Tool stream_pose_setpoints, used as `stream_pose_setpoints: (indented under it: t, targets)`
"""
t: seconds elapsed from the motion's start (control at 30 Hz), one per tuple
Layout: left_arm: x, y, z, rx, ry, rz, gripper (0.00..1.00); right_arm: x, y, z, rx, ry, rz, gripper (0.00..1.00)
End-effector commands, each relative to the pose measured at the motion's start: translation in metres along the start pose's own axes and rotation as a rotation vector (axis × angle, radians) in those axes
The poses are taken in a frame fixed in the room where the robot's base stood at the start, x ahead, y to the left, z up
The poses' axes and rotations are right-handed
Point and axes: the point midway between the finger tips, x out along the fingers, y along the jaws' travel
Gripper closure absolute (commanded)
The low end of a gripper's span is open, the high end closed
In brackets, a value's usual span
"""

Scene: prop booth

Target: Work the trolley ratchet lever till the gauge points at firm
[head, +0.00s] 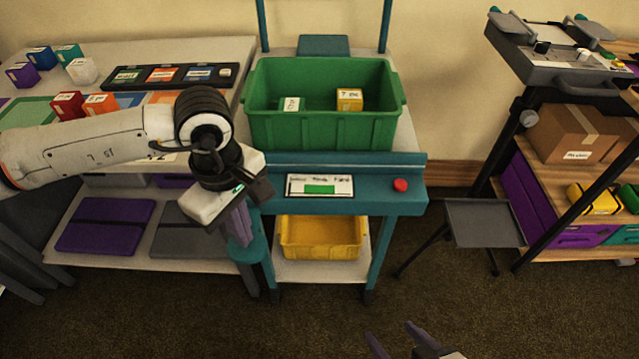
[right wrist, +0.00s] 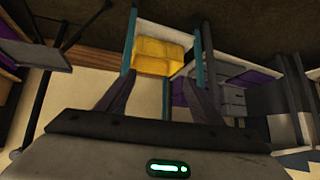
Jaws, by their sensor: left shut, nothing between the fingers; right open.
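The teal trolley (head: 385,209) stands at the centre of the head view. Its gauge (head: 320,186) is a white strip with small words and a green block around its middle; I cannot make out a pointer or read the words surely. A teal part (head: 245,254), perhaps the ratchet lever, shows at the trolley's left side. My left gripper (head: 242,228) is shut and empty, pointing down right at this part and hiding some of it; I cannot tell if they touch. My right gripper (head: 395,342) is open and empty, low in front of the trolley; its fingers also show in the right wrist view (right wrist: 163,105).
A green bin (head: 325,132) with two small boxes sits on the trolley, a yellow bin (head: 322,238) on its lower shelf. A red button (head: 400,185) is on its front. A table (head: 160,55) with blocks stands left, a grey stand (head: 484,222) right. The front floor is clear.

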Motion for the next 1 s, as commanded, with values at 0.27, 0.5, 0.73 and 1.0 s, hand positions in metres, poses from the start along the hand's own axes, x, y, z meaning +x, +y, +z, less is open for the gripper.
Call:
stream_pose_setpoints:
  t: [0.27,0.5,0.73,1.0]
  targets:
    - [0.002,0.0,0.0,0.0,0.0,0.0,1.0,0.002,0.0,0.001,0.0,0.0,0.0,0.39]
    - [0.014,0.0,0.0,0.0,0.0,0.0,1.0,0.009,0.0,0.008,-0.001,-0.001,-0.002,0.39]
    - [0.026,0.0,0.0,0.0,0.0,0.0,1.0,0.014,-0.001,0.007,-0.003,0.012,-0.006,0.39]
    - [0.04,0.0,0.0,0.0,0.0,-0.001,1.0,0.022,-0.002,0.016,0.001,0.01,-0.01,0.39]
